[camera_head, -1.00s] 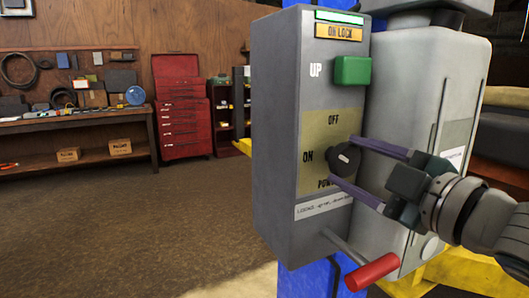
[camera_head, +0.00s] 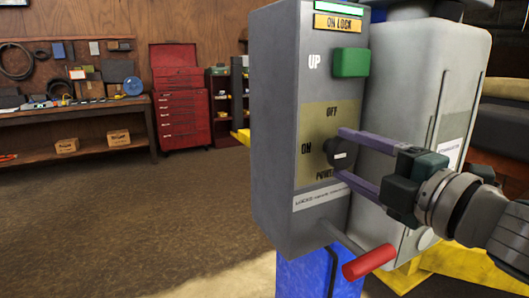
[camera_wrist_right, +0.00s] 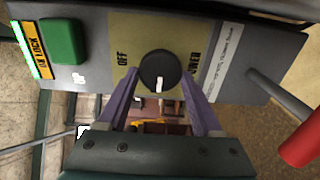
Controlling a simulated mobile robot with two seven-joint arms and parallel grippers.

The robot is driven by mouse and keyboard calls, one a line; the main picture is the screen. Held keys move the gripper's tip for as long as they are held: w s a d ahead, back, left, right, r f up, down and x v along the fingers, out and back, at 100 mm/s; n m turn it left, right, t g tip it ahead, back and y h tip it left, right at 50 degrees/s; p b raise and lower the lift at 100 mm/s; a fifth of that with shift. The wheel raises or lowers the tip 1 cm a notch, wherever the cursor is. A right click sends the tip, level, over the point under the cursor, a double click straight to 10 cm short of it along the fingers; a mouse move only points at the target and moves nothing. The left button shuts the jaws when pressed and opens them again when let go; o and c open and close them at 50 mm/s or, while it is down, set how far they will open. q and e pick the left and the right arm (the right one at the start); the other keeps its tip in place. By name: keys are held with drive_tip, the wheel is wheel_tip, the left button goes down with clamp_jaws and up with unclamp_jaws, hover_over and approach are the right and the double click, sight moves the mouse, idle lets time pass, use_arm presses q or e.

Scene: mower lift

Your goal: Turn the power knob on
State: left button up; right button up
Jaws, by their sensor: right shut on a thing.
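The dark round power knob (camera_head: 338,154) sits on the tan panel of the grey control box (camera_head: 276,120), with OFF above it, ON to its left and POWER below. Its white mark lies about level in the head view, on its right side. In the right wrist view the knob (camera_wrist_right: 160,70) shows its mark pointing down towards my gripper. My right gripper (camera_head: 339,154) reaches in from the right, its purple fingers above and below the knob, shut on it. The exact contact is hard to see. My left gripper is not in view.
A green UP button (camera_head: 351,62) is above the panel. A red-handled lever (camera_head: 368,262) sticks out below. A grey cabinet (camera_head: 420,110) stands right behind the box. A red tool chest (camera_head: 180,100) and workbench (camera_head: 80,118) are far left; the floor between is clear.

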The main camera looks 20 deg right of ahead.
idle(0.3)
drive_tip(key=o, duration=1.4)
drive_tip(key=s, duration=0.3)
drive_tip(key=s+b, duration=0.1)
drive_tip(key=s, duration=0.6)
drive_tip(key=shift+d+b, duration=0.3)
drive_tip(key=shift+d, duration=0.05)
